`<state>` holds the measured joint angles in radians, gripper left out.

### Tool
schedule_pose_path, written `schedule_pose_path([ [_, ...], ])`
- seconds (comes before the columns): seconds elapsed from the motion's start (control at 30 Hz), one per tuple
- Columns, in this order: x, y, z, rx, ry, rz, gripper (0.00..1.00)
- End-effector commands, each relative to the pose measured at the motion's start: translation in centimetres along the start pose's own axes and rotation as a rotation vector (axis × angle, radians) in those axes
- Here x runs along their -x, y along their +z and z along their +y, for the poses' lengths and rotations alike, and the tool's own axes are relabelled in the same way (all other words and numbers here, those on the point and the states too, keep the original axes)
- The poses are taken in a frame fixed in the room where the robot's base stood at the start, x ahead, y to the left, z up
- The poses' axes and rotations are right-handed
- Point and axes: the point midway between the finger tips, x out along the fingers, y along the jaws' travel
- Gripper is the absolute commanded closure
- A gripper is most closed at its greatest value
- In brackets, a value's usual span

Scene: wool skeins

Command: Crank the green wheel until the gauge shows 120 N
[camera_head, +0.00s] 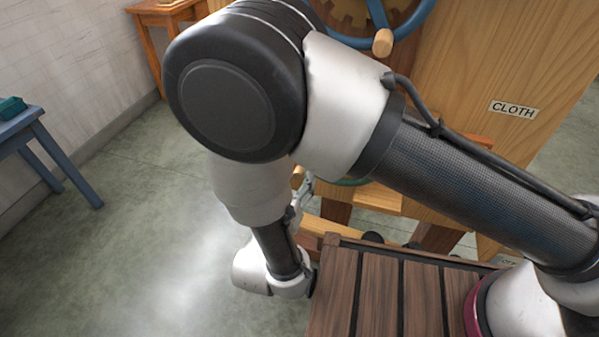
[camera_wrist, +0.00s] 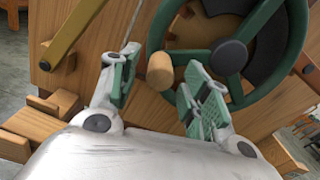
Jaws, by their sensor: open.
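The green wheel (camera_wrist: 285,78) fills the upper right of the wrist view, with a dark hub (camera_wrist: 229,56) and green spokes. Its wooden crank knob (camera_wrist: 160,72) stands out from the left part of the rim. My gripper (camera_wrist: 158,62) is open, with one green-padded finger left of the knob and the other to its right. The knob appears between the fingers; I cannot tell whether either touches it. In the head view my arm hides most of the green wheel; a sliver of rim (camera_head: 352,182) and the knob (camera_head: 298,177) show. No gauge reading is visible.
A blue wheel (camera_head: 374,14) with a wooden knob (camera_head: 382,43) is higher on the wooden machine, near a CLOTH label (camera_head: 514,110). A brass-coloured bar (camera_wrist: 73,36) lies left of my gripper. A blue table (camera_head: 38,130) stands left, with open floor between.

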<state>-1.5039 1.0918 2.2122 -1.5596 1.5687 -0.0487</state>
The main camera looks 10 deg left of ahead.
Motion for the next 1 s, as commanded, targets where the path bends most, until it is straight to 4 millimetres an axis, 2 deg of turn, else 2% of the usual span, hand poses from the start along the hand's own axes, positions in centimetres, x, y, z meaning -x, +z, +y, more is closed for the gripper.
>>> schedule_pose_path([
  [0.13, -1.5, 0.0, 0.0, -0.001, -0.001, 0.0, 0.53],
  [0.43, -1.8, 0.0, 0.0, -0.001, 0.001, -0.001, 0.53],
  [0.47, -1.8, 0.0, 0.0, -0.001, 0.0, -0.001, 0.57],
  [0.7, -1.8, 0.0, 0.0, -0.001, 0.0, 0.0, 1.0],
  [1.0, -1.8, 0.2, 0.1, -0.014, 0.0, -0.001, 1.0],
])
